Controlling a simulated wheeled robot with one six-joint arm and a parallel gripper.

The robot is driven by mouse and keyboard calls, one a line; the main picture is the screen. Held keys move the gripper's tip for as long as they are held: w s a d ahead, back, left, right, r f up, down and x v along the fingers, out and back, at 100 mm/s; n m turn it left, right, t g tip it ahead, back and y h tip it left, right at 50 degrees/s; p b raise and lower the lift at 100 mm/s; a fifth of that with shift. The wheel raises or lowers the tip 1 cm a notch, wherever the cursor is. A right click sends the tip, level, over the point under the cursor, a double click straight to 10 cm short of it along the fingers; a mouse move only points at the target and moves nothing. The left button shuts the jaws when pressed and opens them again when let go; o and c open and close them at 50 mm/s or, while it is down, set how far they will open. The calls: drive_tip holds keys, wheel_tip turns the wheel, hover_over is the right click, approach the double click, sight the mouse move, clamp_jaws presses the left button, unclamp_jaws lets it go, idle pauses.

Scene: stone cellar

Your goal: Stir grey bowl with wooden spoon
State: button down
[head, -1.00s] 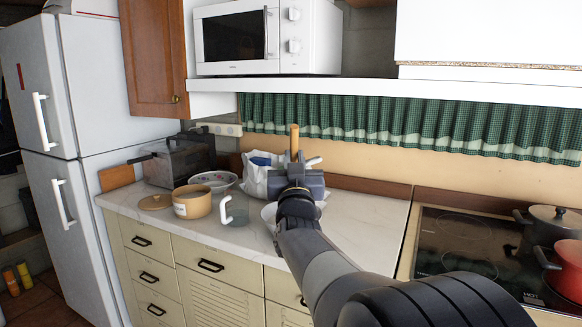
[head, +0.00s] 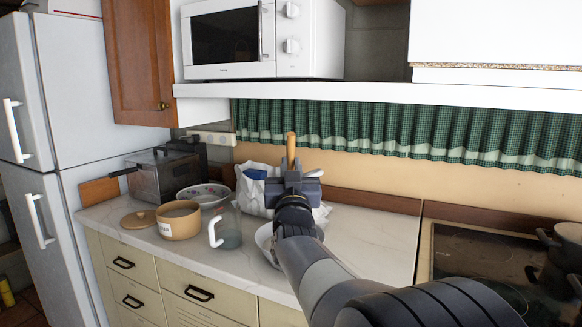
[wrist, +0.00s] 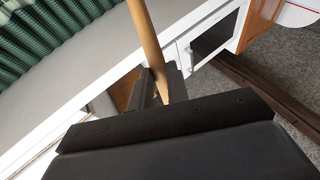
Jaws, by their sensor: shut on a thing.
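My gripper (head: 292,182) is shut on the wooden spoon (head: 291,150), whose handle stands up above the jaws. In the wrist view the spoon (wrist: 148,38) runs between the jaws (wrist: 160,88). Its lower end is hidden behind my gripper and arm in the head view.
A white bag (head: 255,190) stands behind my gripper. The hob (head: 480,255) is at right; the microwave (head: 255,40) is above.

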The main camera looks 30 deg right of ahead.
wheel_tip(320, 180, down, 11)
drive_tip(key=b, duration=0.9)
drive_tip(key=shift+r, duration=0.15)
drive_tip(key=shift+w, duration=0.1)
